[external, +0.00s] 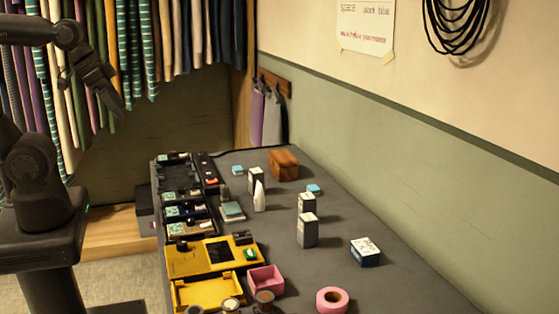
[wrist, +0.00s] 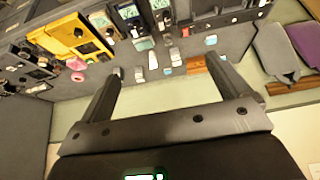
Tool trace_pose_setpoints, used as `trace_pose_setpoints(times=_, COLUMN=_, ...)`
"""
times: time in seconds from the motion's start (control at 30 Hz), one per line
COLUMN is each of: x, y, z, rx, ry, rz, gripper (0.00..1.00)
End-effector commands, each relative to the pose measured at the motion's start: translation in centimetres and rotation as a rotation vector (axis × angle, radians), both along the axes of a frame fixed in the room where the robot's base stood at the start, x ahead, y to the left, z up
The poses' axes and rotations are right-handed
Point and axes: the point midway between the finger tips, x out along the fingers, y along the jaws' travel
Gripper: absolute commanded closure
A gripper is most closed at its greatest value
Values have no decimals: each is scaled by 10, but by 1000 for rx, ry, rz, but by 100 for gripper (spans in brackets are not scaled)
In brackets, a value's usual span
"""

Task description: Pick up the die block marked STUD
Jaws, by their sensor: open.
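Several die-like blocks stand on the grey table. Two tall grey ones with pale tops are a front grey block (external: 307,232) and one just behind it (external: 306,202). Another grey block (external: 256,176) stands further back beside a white bottle. A lower block (external: 366,251) with a white marked top and bluish side sits at the right. The markings are too small to read, so I cannot tell which is STUD. My gripper (external: 113,100) is raised at the upper left, well away from the table. In the wrist view my gripper (wrist: 164,68) is open and empty.
A brown box (external: 284,164) stands at the back. A pink tape roll (external: 333,299), pink tray (external: 265,280) and yellow case (external: 197,259) occupy the front. Dark devices line the left edge. Hanging clothes (external: 140,50) are behind my arm. Bare table surrounds the right-hand block.

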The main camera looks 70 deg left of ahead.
Motion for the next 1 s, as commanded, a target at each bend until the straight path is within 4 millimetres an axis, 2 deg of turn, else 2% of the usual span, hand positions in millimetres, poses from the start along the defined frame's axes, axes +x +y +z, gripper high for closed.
trace_pose_setpoints(times=0.07, x=0, y=0, z=0, rx=0, ry=0, rz=0, gripper=12)
trace_pose_setpoints(times=0.4, x=0, y=0, z=0, rx=0, ry=0, rz=0, gripper=38)
trace_pose_setpoints(times=0.67, x=3, y=-1, z=1, rx=-2, ry=1, rz=0, gripper=38)
trace_pose_setpoints(times=0.77, x=15, y=-4, z=5, rx=-11, ry=9, rz=-1, gripper=38)
trace_pose_setpoints(times=0.83, x=30, y=-7, z=8, rx=-20, ry=16, rz=-1, gripper=38)
trace_pose_setpoints(times=1.0, x=80, y=-22, z=14, rx=-46, ry=38, rz=4, gripper=38)
